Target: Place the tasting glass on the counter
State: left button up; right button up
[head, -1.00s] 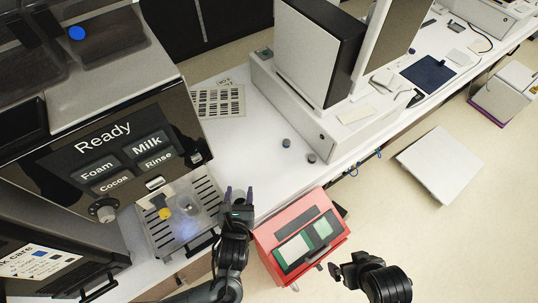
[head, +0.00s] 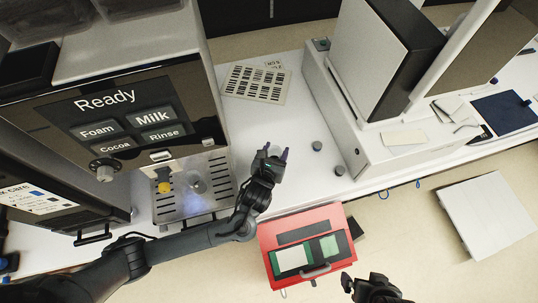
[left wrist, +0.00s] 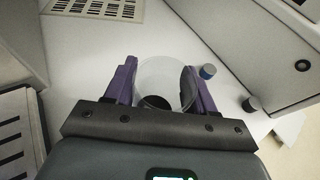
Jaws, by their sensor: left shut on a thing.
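The clear tasting glass (left wrist: 162,72) is between the two purple fingers of my left gripper (left wrist: 160,88) in the left wrist view, with something dark low in it. In the head view my left gripper (head: 274,153) is over the white counter (head: 295,185), just right of the coffee machine's drip tray. The glass is hard to make out there. I cannot tell whether its base touches the counter. My right gripper (head: 362,284) is at the bottom edge, beyond the counter's front, and its jaw opening is unclear.
The coffee machine (head: 110,140) stands left, with a yellow item (head: 165,187) on its drip tray (head: 170,211). Two small dark cylinders (head: 317,146) stand near the till (head: 365,150). A printed sheet (head: 255,84) lies behind. A red box (head: 308,240) is in front.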

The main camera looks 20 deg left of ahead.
pick_arm(q)
jog(key=a+f, duration=0.1)
jog(key=w+a+f, duration=0.1)
jog(key=f, duration=0.1)
jog(key=a+f, duration=0.1)
jog(key=f, duration=0.1)
jog(key=shift+w+f+b, duration=0.25)
jog(key=shift+w+b, duration=0.05)
jog(key=shift+b, duration=0.1)
jog(key=shift+f, duration=0.3)
jog(key=shift+f, duration=0.15)
jog(key=o, duration=1)
jog(key=shift+o, duration=0.2)
